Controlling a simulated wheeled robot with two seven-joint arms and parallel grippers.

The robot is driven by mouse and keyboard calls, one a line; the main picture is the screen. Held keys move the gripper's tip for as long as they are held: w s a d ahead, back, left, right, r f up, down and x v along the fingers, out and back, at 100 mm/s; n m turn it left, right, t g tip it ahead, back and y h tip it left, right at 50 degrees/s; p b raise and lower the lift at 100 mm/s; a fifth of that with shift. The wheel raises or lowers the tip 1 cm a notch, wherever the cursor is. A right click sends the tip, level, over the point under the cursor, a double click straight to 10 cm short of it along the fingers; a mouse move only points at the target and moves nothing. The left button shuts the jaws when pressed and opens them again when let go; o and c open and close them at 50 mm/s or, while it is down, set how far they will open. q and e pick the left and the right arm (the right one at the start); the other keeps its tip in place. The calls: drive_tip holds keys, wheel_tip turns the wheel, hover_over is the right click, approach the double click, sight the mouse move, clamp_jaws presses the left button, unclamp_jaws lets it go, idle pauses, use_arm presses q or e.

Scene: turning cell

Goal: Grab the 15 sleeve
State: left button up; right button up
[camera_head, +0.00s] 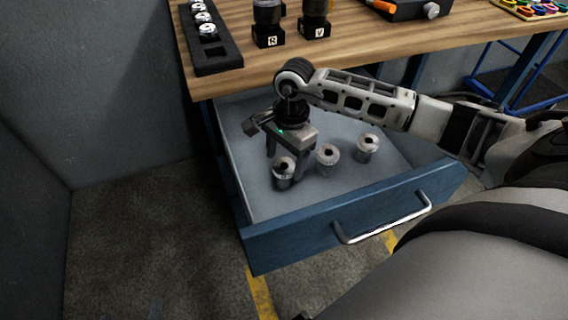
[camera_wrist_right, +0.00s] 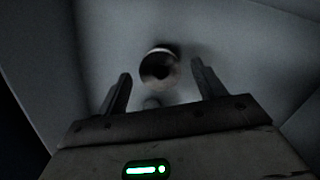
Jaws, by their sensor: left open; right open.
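Three silver metal sleeves with dark bores stand upright in the open drawer: the left sleeve (camera_head: 284,172), the middle sleeve (camera_head: 327,157) and the right sleeve (camera_head: 368,146). No size marking is legible, so I cannot tell which is the 15 sleeve. My right gripper (camera_head: 285,158) is open and points down into the drawer, close to the left sleeve. In the right wrist view one blurred sleeve (camera_wrist_right: 158,70) shows between the open fingertips and beyond them, with no visible grip on it. My left gripper is not in view.
The blue drawer (camera_head: 340,222) has a silver handle and sits below a wooden bench top (camera_head: 345,48). On the bench are a black rack (camera_head: 218,58) with silver parts, two black labelled blocks and an orange-handled item. The drawer floor left of my gripper is clear.

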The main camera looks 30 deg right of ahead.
drive_tip(key=shift+f, duration=0.5)
drive_tip(key=c, duration=1.4)
